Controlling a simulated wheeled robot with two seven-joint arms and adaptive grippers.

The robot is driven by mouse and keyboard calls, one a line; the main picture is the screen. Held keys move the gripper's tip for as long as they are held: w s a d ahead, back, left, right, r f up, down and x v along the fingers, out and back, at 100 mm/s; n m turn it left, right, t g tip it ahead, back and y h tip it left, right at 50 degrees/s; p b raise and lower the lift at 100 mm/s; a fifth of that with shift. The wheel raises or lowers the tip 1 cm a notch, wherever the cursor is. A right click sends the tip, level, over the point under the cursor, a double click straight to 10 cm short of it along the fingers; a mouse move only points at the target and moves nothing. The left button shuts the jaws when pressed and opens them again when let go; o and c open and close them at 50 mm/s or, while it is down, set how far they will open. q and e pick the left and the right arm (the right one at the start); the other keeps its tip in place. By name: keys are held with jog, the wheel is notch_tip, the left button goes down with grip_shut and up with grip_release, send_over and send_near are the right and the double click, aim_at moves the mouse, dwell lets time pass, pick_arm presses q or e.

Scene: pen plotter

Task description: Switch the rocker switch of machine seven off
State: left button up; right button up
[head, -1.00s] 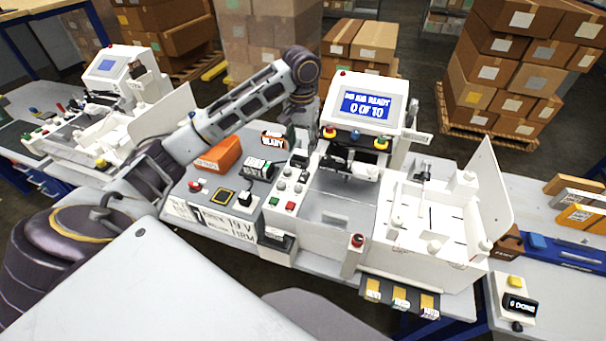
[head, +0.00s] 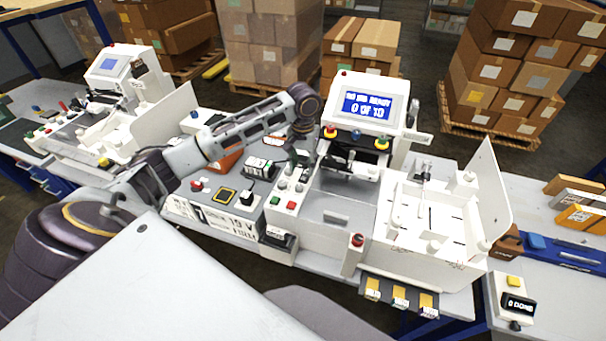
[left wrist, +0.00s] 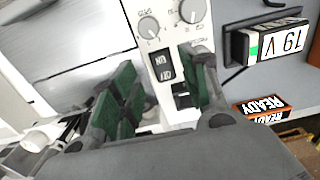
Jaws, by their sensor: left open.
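In the left wrist view, a dark rocker switch (left wrist: 163,65) with ON and OFF lettering sits below two knobs; which side is pressed I cannot tell. My left gripper (head: 300,157) is over the panel's back part. In the left wrist view, its green-padded fingers (left wrist: 160,97) are apart and empty, close to the switch. A small black part (left wrist: 182,95) shows beside the right finger. My right gripper is out of view.
The machine's screen (head: 366,105) reads 0 OF 10. A white fixture with an upright clear guard (head: 488,190) is at right. A similar machine (head: 115,85) stands at left.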

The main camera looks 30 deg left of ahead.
aim_at(303, 179)
pick_arm(q)
jog(key=shift+f+p, duration=0.35)
jog(key=shift+f, duration=2.4)
grip_shut()
jog(key=shift+w+r+g, duration=0.1)
jog(key=shift+w+g, duration=0.05)
jog(key=shift+g, duration=0.35)
jog(key=shift+w+a+r+g, duration=0.1)
jog(key=shift+w+g, duration=0.05)
jog(key=shift+g, duration=0.35)
jog(key=shift+w+r+g+h, duration=0.1)
jog(key=shift+w+g+h, duration=0.1)
jog(key=shift+g+h, duration=0.45)
